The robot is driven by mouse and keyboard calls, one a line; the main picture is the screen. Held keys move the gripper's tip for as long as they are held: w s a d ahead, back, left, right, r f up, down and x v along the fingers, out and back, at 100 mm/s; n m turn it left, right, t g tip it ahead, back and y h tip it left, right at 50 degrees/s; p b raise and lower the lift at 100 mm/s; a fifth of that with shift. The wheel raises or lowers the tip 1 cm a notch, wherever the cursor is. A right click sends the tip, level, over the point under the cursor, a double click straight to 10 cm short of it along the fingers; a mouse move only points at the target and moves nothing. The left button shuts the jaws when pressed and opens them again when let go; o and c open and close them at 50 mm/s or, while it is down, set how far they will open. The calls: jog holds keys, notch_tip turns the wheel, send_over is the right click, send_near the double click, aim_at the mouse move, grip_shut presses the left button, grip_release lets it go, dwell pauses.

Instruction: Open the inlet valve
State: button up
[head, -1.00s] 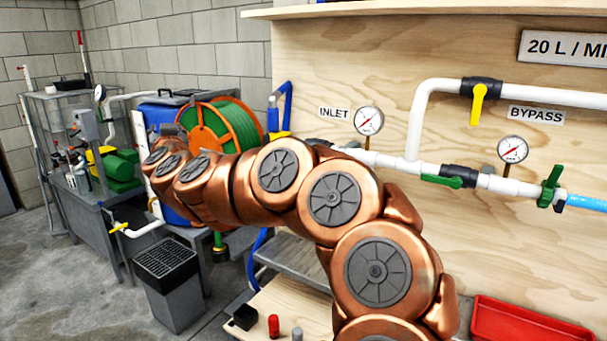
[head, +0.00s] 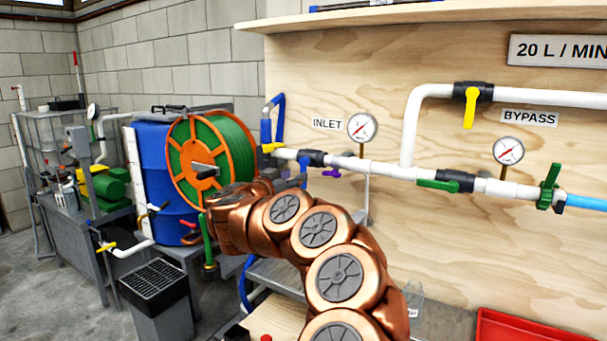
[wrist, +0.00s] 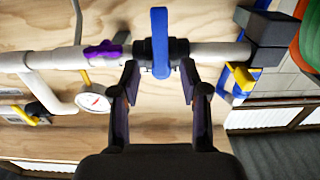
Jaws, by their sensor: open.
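The inlet valve (head: 312,158) is a black body on the white pipe, left of the INLET gauge in the head view. Its blue lever (head: 304,174) hangs down, across the pipe. In the wrist view, which appears upside down, the blue lever (wrist: 160,35) stands crosswise over the black valve body (wrist: 180,48). My gripper (wrist: 159,85) is open, one finger to each side of the lever's lower end in that picture. Nothing is between the fingers that I can see held; contact cannot be told. In the head view my gripper is not discernible beyond my copper arm.
A purple handle (wrist: 103,50) sits on the same pipe beside the valve. The INLET gauge (head: 362,128) is above the pipe. A yellow bypass lever (head: 470,105) and a green lever (head: 438,185) are to the right. An orange-green hose reel (head: 212,160) stands left.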

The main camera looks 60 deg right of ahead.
aim_at(302, 172)
jog(key=shift+w+d, duration=0.15)
jog(key=shift+d, duration=2.8)
grip_shut()
